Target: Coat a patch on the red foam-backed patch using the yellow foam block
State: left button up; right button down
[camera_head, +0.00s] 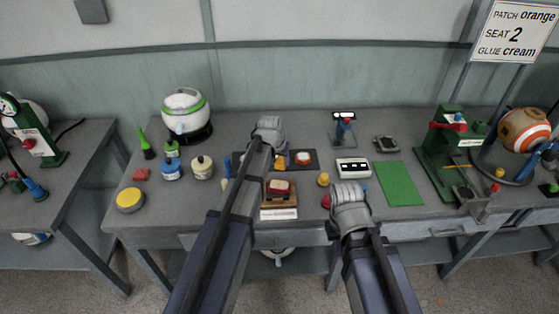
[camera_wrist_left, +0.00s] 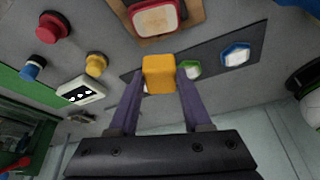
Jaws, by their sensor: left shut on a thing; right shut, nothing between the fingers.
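The yellow foam block (camera_wrist_left: 158,75), an orange-yellow cube, is held between the fingers of my left gripper (camera_wrist_left: 159,88). In the head view the foam block (camera_head: 281,162) shows just right of my left arm, by the dark tray (camera_head: 312,165). The red foam-backed patch (camera_head: 279,187) lies on a brown wooden stand at the table's front; in the left wrist view the patch (camera_wrist_left: 157,18) shows a tan face with a red edge. The block is apart from the patch. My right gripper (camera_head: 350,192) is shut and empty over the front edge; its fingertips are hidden.
The tray holds small rimmed dishes, green (camera_wrist_left: 190,69) and blue (camera_wrist_left: 236,55) in the wrist view. A white device (camera_head: 353,168), green mat (camera_head: 398,184) and green press (camera_head: 445,150) stand right. A sign (camera_head: 515,30) reads "PATCH orange, SEAT 2, GLUE cream".

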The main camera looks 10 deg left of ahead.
aim_at(279, 169)
pick_arm(q)
jog(key=shift+w+a+f+b, duration=0.1)
jog(key=shift+f+b, duration=0.1)
jog(key=shift+f, duration=0.25)
jog(key=shift+w+a+f+b, duration=0.1)
jog(key=shift+f+b, duration=0.05)
jog(key=shift+f, duration=0.25)
jog(key=shift+f+b, duration=0.35)
jog(key=shift+b, duration=0.05)
jog(key=shift+s+d+f+b, duration=0.1)
jog(key=shift+d+f+b, duration=0.05)
jog(key=shift+f+b, duration=0.6)
notch_tip(279, 169, down, 3)
jog(key=b, duration=0.3)
jog(key=shift+s+d, duration=0.1)
jog(key=shift+s, duration=3)
jog(key=shift+w, duration=0.8)
jog(key=shift+w+g, duration=0.3)
jog(key=shift+w, duration=1.9)
jog(key=shift+w+r+p, duration=0.2)
jog(key=shift+w+p, duration=0.05)
jog(key=shift+p, duration=0.05)
notch_tip(279, 169, up, 4)
jog(key=p, duration=0.3)
jog(key=shift+s+f, duration=0.15)
notch_tip(279, 169, up, 4)
jog(key=p, duration=0.4)
jog(key=shift+f, duration=0.15)
